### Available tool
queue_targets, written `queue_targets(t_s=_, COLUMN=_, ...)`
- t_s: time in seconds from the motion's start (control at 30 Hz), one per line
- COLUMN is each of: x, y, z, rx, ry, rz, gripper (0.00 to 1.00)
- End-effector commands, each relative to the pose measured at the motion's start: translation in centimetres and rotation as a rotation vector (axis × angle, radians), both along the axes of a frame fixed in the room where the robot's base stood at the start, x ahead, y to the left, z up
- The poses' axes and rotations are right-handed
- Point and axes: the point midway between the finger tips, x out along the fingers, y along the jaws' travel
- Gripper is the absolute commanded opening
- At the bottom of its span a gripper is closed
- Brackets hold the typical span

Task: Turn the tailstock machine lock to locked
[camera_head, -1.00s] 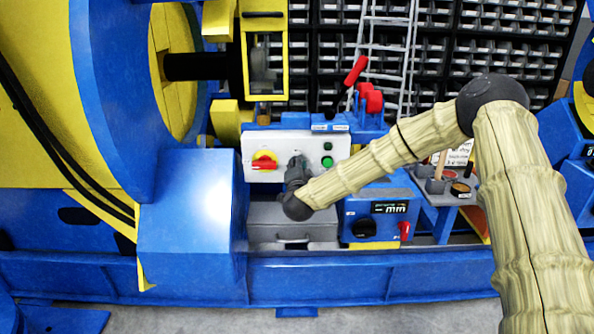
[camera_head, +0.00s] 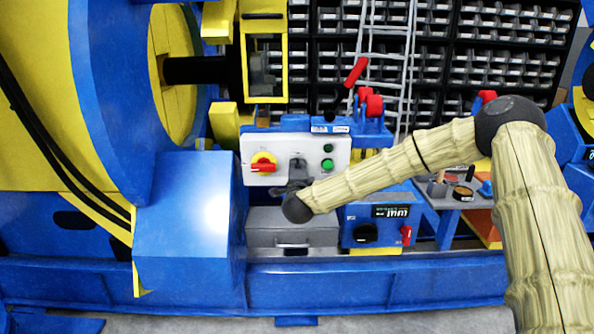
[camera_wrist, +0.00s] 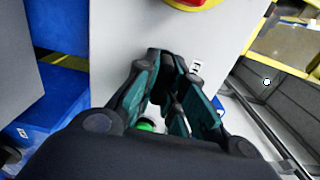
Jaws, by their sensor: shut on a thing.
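The machine lock (camera_head: 297,163) seems to be the small grey fitting between the red-and-yellow switch (camera_head: 263,163) and the green buttons (camera_head: 327,163). My gripper (camera_head: 297,182) is at the panel's lower edge, partly hidden by my own wrist. In the wrist view my gripper (camera_wrist: 166,66) has its teal-padded fingers close together on a small dark part at the panel face. The lock's exact angle is hidden by the fingers.
A grey box (camera_head: 290,230) and a blue box with a dark knob (camera_head: 375,222) sit right below the panel. A large blue housing (camera_head: 190,220) is close on the left. A blue base rail (camera_head: 370,280) runs along the front.

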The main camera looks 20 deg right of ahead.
Motion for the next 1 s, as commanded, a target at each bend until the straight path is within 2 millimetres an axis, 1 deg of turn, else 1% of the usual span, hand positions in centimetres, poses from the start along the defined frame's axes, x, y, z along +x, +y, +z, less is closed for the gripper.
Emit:
queue_targets(t_s=0.3, x=-0.1, y=0.0, z=-0.2, rx=0.002, ry=0.003, rz=0.000, gripper=0.00)
queue_targets(t_s=0.33, x=-0.1, y=0.0, z=-0.2, rx=0.002, ry=0.004, rz=0.000, gripper=0.15)
queue_targets(t_s=0.43, x=-0.1, y=0.0, z=-0.2, rx=0.001, ry=0.003, rz=0.000, gripper=0.33)
queue_targets(t_s=0.77, x=-0.1, y=0.0, z=-0.1, rx=0.000, ry=0.001, rz=0.000, gripper=0.33)
queue_targets(t_s=0.87, x=-0.6, y=0.2, z=-0.1, rx=0.001, ry=0.002, rz=0.001, gripper=0.33)
queue_targets(t_s=1.0, x=-2.3, y=0.7, z=0.0, rx=0.002, ry=0.002, rz=0.002, gripper=0.33)
